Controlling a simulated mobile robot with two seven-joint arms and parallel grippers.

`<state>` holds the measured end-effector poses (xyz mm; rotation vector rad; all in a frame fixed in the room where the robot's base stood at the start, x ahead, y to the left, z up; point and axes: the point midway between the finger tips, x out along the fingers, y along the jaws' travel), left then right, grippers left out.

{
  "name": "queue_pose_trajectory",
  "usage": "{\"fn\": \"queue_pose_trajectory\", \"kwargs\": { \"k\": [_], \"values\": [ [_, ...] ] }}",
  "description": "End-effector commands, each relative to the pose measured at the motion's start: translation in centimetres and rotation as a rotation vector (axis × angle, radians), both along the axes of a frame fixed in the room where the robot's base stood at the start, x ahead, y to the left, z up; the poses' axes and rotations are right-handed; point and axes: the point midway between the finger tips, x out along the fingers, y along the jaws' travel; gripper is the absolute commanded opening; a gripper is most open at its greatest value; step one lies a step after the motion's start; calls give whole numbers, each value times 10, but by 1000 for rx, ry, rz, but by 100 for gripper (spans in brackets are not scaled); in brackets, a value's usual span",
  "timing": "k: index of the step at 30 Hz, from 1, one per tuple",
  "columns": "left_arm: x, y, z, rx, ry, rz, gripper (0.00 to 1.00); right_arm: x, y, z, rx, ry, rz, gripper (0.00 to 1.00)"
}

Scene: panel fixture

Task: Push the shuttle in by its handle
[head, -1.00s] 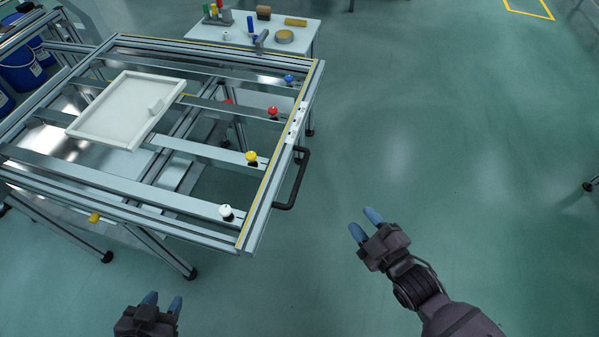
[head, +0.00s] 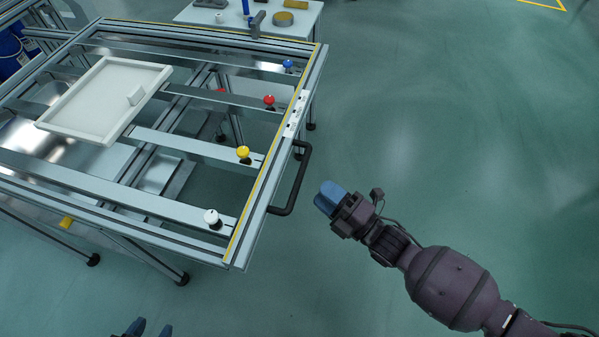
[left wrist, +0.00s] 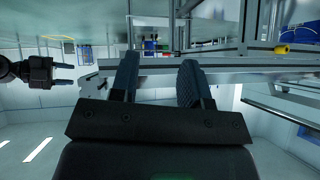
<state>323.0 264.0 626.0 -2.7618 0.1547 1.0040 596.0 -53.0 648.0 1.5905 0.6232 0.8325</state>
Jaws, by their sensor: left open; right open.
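The shuttle frame (head: 287,140) is an aluminium frame with cross rails and a yellow edge strip. Its black U-shaped handle (head: 303,180) sticks out from its right side. My right gripper (head: 328,198) is open and empty, just right of the handle and apart from it in the picture, blue fingers towards it. One finger mostly covers the other in the head view; both show in the left wrist view (left wrist: 66,74). My left gripper (head: 151,328) is open and empty at the bottom edge of the head view; its fingers also show in the left wrist view (left wrist: 159,82).
A white tray (head: 60,128) lies on the rails. White (head: 212,217), yellow (head: 243,152), red (head: 269,100) and blue (head: 288,64) knobs sit along the right side. A small white table (head: 200,16) stands behind. The floor to the right is clear.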

Motion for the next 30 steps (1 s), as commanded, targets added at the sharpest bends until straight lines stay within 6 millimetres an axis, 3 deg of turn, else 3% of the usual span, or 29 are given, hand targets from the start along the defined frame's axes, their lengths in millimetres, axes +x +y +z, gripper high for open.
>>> {"fn": "queue_pose_trajectory", "kwargs": {
  "k": [12, 26, 30],
  "values": [
    [2, -3, 0, 13, -10, -20, 43, 38, 50, 8, 2, 6, 0, 42],
    [8, -4, 0, 14, -24, -28, 43, 46, 60, 12, 0, 4, 0, 42],
    [8, -4, 0, 14, -23, -28, 43, 46, 59, 12, 0, 4, 0, 25]
  ]
}}
